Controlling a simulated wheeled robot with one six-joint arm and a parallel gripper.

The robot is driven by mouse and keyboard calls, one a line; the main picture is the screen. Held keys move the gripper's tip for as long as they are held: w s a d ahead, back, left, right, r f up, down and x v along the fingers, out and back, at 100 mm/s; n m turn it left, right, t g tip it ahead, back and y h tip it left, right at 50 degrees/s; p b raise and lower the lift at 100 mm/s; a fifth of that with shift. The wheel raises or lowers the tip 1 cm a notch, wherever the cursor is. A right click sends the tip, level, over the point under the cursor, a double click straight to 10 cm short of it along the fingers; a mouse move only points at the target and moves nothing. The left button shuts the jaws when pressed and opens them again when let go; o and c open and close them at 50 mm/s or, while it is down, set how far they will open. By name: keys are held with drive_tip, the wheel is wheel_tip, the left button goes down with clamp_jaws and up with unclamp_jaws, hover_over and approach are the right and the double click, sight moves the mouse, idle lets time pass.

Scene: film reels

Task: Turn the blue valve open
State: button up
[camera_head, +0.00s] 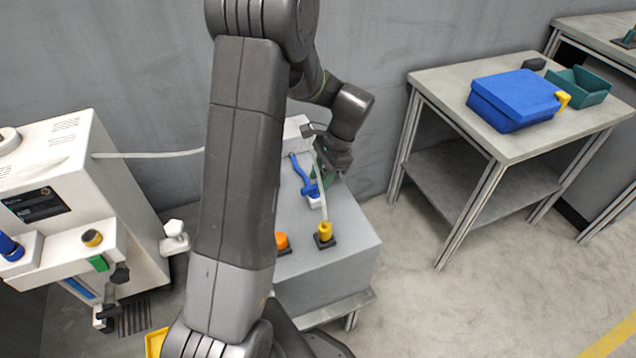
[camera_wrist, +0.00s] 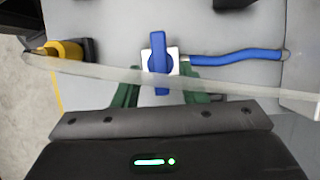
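The blue valve handle (camera_wrist: 159,62) sits on a small white body (camera_wrist: 174,61) in the middle of the wrist view. The handle lies along the picture's vertical, across the line of the blue hose (camera_wrist: 235,55) that leaves to the right. My gripper (camera_wrist: 160,78) has its two green fingers apart, one on each side of the handle, with visible gaps. Whether the fingers reach down to the handle's height is unclear. In the head view the blue valve (camera_head: 310,191) is partly hidden by my gripper (camera_head: 323,177).
A pale flexible tube (camera_wrist: 100,72) crosses over the handle and fingers. It runs to a yellow fitting (camera_head: 325,231) on the grey cabinet (camera_head: 335,265). An orange button (camera_head: 281,240) is near. A white machine (camera_head: 70,165) stands left; a table with a blue box (camera_head: 512,98) stands right.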

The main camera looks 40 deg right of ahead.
drive_tip(key=shift+x, duration=0.8)
clamp_jaws()
